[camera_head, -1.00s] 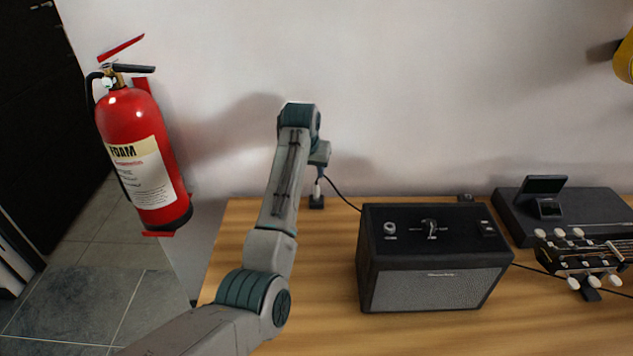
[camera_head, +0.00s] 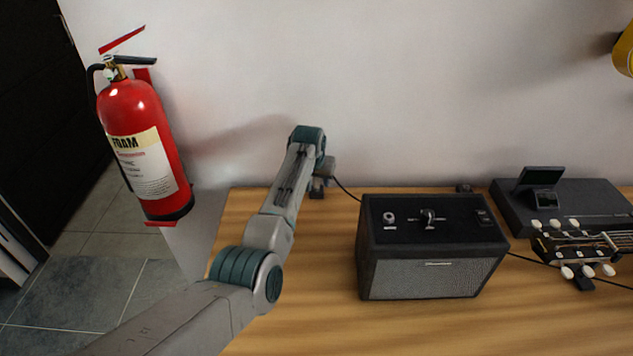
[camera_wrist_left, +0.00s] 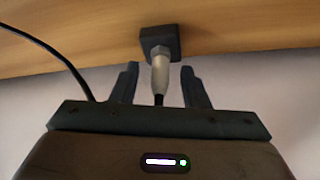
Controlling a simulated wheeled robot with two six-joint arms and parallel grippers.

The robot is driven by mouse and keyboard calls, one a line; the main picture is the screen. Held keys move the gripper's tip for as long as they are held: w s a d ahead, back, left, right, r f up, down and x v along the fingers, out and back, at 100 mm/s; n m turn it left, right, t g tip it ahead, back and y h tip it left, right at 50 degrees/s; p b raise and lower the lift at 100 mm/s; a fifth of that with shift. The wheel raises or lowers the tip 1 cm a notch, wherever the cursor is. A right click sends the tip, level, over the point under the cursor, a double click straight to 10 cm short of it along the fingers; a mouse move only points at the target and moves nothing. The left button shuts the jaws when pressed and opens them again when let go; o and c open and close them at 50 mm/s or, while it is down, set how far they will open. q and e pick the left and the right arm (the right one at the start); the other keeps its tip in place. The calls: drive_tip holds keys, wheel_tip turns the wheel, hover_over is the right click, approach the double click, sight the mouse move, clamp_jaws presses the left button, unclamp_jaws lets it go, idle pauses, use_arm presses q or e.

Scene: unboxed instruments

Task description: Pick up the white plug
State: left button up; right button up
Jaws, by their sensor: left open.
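The white plug (camera_wrist_left: 160,72) shows in the left wrist view. Its tip meets a small black block (camera_wrist_left: 160,41) on the wooden table, and a dark cable leaves its other end. My left gripper (camera_wrist_left: 158,80) is open, with one finger on each side of the plug and visible gaps between. In the head view my left gripper (camera_head: 318,186) is low beside the black block near the table's back edge. The plug is hidden there behind my arm and gripper. My right gripper does not show.
A black amplifier (camera_head: 432,246) stands right of my left arm on the wooden table (camera_head: 330,325). A black device (camera_head: 590,203) and a guitar headstock (camera_head: 580,247) are farther right. A red fire extinguisher (camera_head: 140,125) is at the left wall. The front table area is clear.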

use_arm(q)
drive_tip(key=shift+c, duration=0.2)
clamp_jaws()
drive_tip(key=shift+r, duration=0.1)
